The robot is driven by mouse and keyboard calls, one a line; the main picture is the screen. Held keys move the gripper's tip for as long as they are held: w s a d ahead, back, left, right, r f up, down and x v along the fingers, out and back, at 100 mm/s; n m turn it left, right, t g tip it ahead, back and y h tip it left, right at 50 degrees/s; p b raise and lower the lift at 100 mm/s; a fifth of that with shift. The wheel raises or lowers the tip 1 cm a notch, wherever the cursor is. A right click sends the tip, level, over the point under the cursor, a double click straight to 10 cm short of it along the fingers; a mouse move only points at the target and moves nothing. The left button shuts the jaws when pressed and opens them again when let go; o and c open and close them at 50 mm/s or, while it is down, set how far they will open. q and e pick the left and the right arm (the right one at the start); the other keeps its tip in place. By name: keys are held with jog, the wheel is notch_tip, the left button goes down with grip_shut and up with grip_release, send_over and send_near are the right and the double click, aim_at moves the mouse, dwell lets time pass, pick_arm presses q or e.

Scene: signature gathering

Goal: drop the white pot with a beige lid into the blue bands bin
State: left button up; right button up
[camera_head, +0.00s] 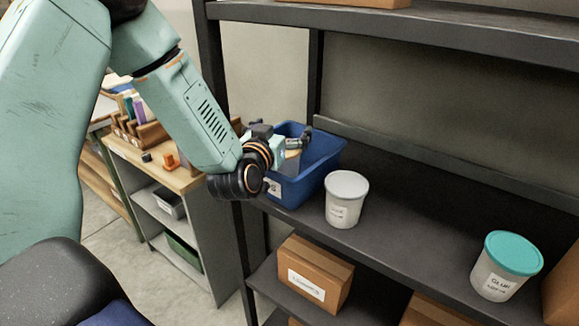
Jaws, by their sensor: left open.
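The blue bin (325,166) stands on the dark shelf at the middle, with part of a white label on its front. My left gripper (287,139) is over the bin's left part, with its fingers apart. A small beige and pale piece (292,158) shows just below the fingers, inside the bin's outline. It looks like part of the pot with the beige lid, but my gripper and wrist hide most of it. I cannot tell whether it rests on the bin's floor or touches a finger. My right gripper is not in view.
A white pot with a pale grey lid (346,199) stands just right of the bin. A white pot with a teal lid (507,266) stands farther right. Cardboard boxes (315,275) sit on the lower shelf. A dark shelf post (220,90) rises beside my left arm.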

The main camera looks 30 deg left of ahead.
pick_arm(q)
jog(key=shift+s, duration=0.1)
jog(key=v, duration=0.7)
